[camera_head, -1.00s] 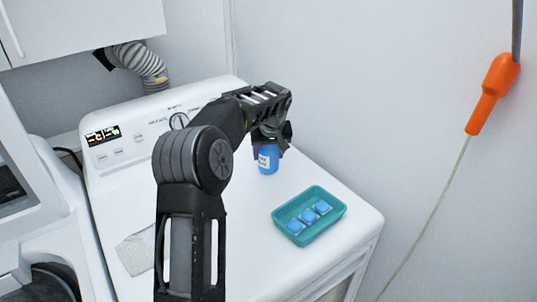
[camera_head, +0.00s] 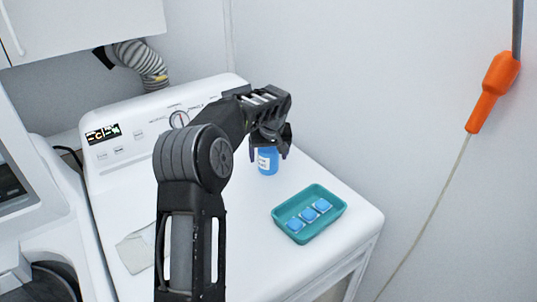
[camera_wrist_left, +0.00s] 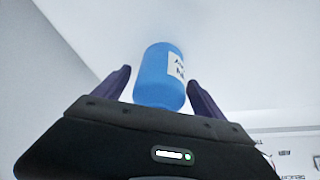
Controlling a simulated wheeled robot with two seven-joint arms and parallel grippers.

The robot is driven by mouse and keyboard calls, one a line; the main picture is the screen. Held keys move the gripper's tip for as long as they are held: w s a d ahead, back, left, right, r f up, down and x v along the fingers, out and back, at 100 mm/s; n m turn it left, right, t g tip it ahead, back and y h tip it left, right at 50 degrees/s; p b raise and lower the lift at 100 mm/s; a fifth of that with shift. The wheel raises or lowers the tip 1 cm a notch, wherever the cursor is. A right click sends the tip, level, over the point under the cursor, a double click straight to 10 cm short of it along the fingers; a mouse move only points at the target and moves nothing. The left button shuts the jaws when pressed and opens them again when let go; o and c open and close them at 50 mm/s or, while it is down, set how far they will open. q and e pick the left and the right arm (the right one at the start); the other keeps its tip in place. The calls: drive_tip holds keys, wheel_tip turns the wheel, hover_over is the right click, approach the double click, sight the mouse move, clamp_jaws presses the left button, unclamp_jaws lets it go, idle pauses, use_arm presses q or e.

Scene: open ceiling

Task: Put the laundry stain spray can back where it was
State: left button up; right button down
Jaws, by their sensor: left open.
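The blue spray can (camera_head: 267,161) with a white label stands upright on the white machine's top, towards its back right. It also shows in the left wrist view (camera_wrist_left: 160,75), between the two spread fingers. My left gripper (camera_head: 269,145) is above and around the can's upper part, with its fingers open and gaps visible on both sides of the can in the left wrist view (camera_wrist_left: 157,88). The can's top is hidden by the gripper. My right gripper is not in view.
A teal tray (camera_head: 336,207) with several blue-and-white pods sits near the front right of the machine top (camera_head: 245,220). A pale cloth (camera_head: 135,252) lies at the left. The control panel (camera_head: 140,125) rises behind; a wall is close on the right.

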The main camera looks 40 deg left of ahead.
use_arm(q)
drive_tip(key=shift+r, duration=0.15)
drive_tip(key=shift+d+r, duration=0.1)
drive_tip(key=shift+r, duration=0.1)
drive_tip(key=b+v, duration=0.1)
drive_tip(key=v, duration=1)
drive_tip(key=shift+r+b, duration=0.3)
drive_tip(key=shift+s+f, duration=0.1)
